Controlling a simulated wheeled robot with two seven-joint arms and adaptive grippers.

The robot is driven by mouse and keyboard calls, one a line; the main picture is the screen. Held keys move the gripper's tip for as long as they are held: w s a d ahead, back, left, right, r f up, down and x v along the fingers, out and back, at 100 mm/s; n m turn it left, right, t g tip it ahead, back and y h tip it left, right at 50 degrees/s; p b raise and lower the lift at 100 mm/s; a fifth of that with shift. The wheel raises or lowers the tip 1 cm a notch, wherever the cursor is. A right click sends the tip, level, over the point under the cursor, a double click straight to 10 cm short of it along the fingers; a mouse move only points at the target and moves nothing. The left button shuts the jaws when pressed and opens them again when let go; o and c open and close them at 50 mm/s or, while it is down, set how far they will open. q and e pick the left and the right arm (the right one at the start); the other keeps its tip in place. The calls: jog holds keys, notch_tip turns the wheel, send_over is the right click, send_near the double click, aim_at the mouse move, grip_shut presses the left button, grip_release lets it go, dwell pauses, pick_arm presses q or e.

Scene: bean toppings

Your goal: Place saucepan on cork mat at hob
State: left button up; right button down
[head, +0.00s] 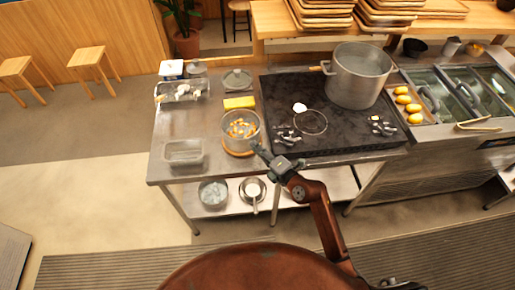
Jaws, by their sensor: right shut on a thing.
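The saucepan (241,122) is a small clear or steel pot with orange and white pieces inside, at the left of the hob. A cork mat (238,153) shows as a brown rim below the saucepan's near side. The pan is over or on it; I cannot tell whether they touch. My right gripper (259,149) is shut at the near right side of the saucepan, on its handle, which the fingers mostly hide. My left gripper is not in view.
The black hob (330,118) bears a large stockpot (358,75) and a round strainer (310,122). A yellow sponge (239,102), a lidded dish (237,79) and an empty metal tray (183,152) lie around the saucepan. Bare steel counter lies left of it.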

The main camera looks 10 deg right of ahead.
jog(key=c, duration=2.2)
grip_release()
jog(key=o, duration=0.4)
jog(key=shift+s+r, duration=0.1)
jog(key=p+v, duration=0.1)
jog(key=v, duration=1.1)
jog(key=shift+d, duration=0.1)
